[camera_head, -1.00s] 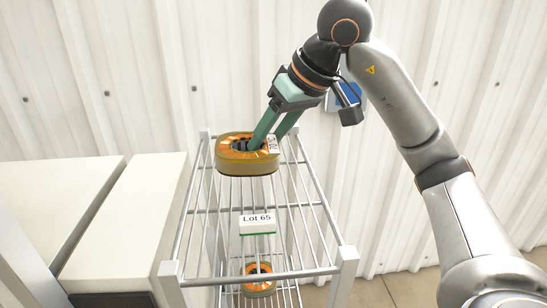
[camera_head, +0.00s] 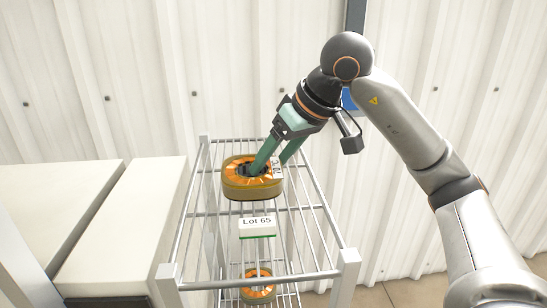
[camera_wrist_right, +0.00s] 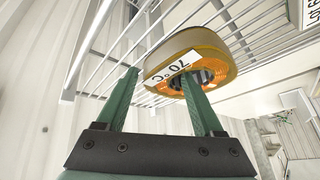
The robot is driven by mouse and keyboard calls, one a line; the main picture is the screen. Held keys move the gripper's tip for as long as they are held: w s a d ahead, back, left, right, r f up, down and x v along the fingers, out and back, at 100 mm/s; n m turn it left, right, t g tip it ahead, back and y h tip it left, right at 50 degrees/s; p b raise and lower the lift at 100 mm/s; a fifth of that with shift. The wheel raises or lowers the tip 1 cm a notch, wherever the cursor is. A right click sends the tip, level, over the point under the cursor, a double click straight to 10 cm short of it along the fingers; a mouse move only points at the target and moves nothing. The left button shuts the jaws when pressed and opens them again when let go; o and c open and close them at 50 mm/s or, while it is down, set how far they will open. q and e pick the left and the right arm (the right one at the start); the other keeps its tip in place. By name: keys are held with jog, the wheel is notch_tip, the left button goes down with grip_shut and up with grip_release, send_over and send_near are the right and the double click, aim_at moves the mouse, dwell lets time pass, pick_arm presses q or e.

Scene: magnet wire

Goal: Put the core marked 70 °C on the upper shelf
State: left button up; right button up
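The core marked 70 °C (camera_head: 252,188) is a thick, mustard-coloured ring with orange copper windings. Its white label with 70 °C reads in the right wrist view (camera_wrist_right: 171,66). My left gripper is not in view.
A white Lot 65 sign (camera_head: 257,227) with a green base is on the upper shelf in front of the core. Another orange core (camera_head: 258,291) sits on a lower level. Pale cabinets (camera_head: 125,230) stand left of the rack. A ribbed white wall is behind.

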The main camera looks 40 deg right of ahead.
jog(key=shift+o, duration=0.8)
